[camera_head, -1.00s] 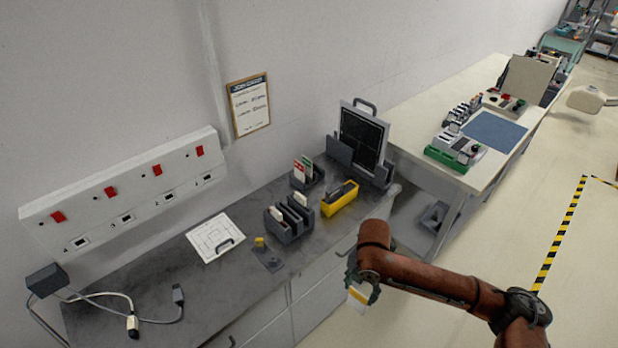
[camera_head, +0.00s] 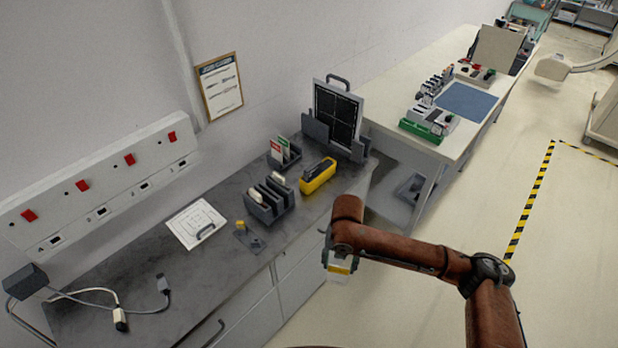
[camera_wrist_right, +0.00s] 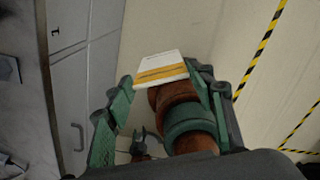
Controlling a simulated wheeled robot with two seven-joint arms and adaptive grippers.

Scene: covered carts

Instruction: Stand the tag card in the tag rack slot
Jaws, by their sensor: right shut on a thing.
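My right gripper (camera_head: 338,262) is shut on the tag card (camera_head: 339,271), a white card with a yellow band. It holds the card in the air in front of the counter's edge, right of the drawers. In the right wrist view the card (camera_wrist_right: 160,68) sits between the green fingers of the gripper (camera_wrist_right: 163,76). A small dark rack (camera_head: 293,157) with a red-and-white card and a green card upright in it stands near the wall. A dark slotted holder (camera_head: 262,212) with pale items stands closer to the front edge. I cannot tell for sure which is the tag rack. My left gripper is out of view.
A yellow tool (camera_head: 318,176) lies right of the slotted holder, and a framed black panel (camera_head: 337,112) stands behind. A white plate (camera_head: 196,223), a small yellow-knobbed piece (camera_head: 240,226) and cables (camera_head: 118,316) lie to the left. Open floor lies right of the counter.

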